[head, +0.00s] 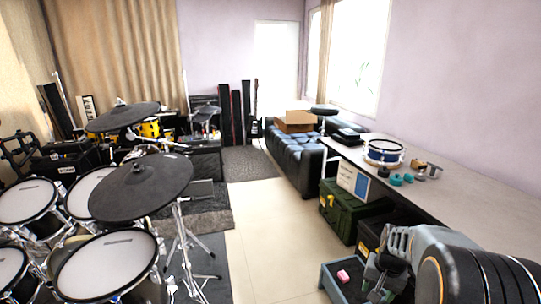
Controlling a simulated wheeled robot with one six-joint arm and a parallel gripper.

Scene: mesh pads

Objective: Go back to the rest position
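My gripper (376,288) is at the lower right of the head view, at the end of my grey and black arm. It hangs beside a low grey-blue tray or stand. The fingers are dark, small and partly covered by the arm, so I cannot tell whether they are open or shut. No held object shows. A small pink block (343,276) lies on the grey-blue tray (328,269), left of the gripper and apart from it.
A long table (460,192) runs along the right wall with a blue drum (384,152) and small teal items on it. A green crate (340,215) stands below. Drums and cymbals (140,187) fill the left. The beige floor (268,235) between is clear.

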